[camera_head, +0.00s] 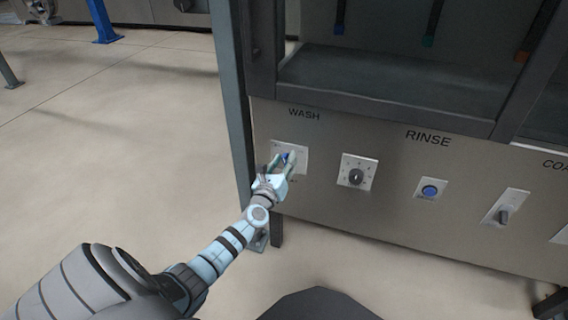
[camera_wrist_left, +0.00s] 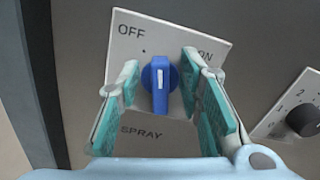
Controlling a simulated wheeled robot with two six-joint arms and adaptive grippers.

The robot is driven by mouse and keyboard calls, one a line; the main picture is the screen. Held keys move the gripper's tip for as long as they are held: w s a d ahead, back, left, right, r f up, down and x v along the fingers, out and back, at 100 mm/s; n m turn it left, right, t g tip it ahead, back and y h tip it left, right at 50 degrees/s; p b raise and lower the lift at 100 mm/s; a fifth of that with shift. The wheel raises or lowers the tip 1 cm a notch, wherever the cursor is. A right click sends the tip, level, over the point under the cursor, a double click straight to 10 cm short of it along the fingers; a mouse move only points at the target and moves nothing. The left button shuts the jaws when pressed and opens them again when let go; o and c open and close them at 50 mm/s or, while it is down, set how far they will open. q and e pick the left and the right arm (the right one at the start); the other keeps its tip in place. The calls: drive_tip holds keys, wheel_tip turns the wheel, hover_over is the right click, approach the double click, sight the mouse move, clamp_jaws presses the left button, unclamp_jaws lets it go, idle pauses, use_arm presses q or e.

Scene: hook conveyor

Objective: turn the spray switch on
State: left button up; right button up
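My left gripper (camera_wrist_left: 163,100) is open, with one teal-padded finger on each side of the knob and a gap on both sides. In the head view my left gripper (camera_head: 283,160) is at the plate (camera_head: 302,157) under the WASH label and mostly covers the knob. My right gripper is not in view.
A black dial (camera_head: 356,176) sits right of the switch plate. Further right are a blue button (camera_head: 430,190) and a grey switch (camera_head: 503,215) on the same grey panel (camera_head: 330,215). A dark upright post (camera_head: 232,100) stands left of the panel. Open floor lies to the left.

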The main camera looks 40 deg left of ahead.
use_arm(q)
clamp_jaws()
drive_tip(key=shift+m, duration=0.4)
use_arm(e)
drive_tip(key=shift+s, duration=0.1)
use_arm(q)
drive_tip(key=shift+d+m, duration=0.15)
drive_tip(key=shift+m, duration=0.75)
drive_tip(key=shift+w+d+f+m+p, duration=0.15)
drive_tip(key=shift+m+p, duration=0.1)
drive_tip(key=shift+m, duration=1.35)
drive_tip(key=shift+d+m+p, duration=0.2)
drive_tip(key=shift+m, duration=1.4)
drive_tip(key=shift+w+d+f+m+p, duration=0.15)
drive_tip(key=shift+m+p, duration=0.1)
drive_tip(key=shift+m, duration=1.35)
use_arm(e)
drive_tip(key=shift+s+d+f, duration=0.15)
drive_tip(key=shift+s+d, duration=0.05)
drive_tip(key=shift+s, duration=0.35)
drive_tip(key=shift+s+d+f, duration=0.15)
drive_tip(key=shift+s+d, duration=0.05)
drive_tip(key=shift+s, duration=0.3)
use_arm(q)
drive_tip(key=shift+s, duration=0.1)
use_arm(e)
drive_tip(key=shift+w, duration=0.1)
